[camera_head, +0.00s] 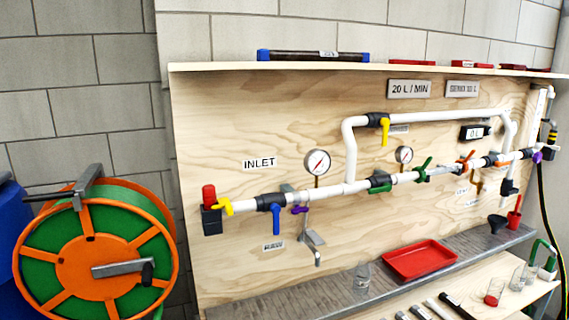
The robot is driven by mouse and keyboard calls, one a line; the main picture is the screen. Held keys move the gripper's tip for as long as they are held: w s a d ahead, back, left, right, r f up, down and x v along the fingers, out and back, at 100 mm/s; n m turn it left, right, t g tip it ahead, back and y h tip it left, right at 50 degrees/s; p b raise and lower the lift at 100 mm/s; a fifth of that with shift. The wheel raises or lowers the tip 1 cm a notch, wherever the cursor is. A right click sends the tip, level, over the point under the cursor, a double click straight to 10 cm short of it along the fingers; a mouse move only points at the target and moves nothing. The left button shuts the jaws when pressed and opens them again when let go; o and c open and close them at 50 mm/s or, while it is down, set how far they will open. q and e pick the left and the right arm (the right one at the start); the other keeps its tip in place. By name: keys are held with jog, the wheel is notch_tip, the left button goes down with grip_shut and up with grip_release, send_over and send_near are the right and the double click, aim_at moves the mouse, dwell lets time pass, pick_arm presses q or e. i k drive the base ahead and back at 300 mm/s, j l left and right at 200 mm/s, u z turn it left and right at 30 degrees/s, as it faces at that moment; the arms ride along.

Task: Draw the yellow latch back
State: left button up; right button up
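A small yellow latch (224,206) sits at the left end of the white pipe, beside a black block with a red top (209,208). A second yellow part, a valve handle (385,130), hangs down from a black valve on the upper pipe branch. The frame is too small to tell the exact position of the latch. Neither of my grippers is in view.
A plywood panel (250,120) carries the white pipes, gauges and coloured valve handles, including a blue one (277,220). A grey ledge below holds a red tray (419,260) and a clear glass (362,276). An orange and green hose reel (97,262) stands at left.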

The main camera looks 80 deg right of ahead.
aim_at(225, 202)
jog(key=z, duration=2.35)
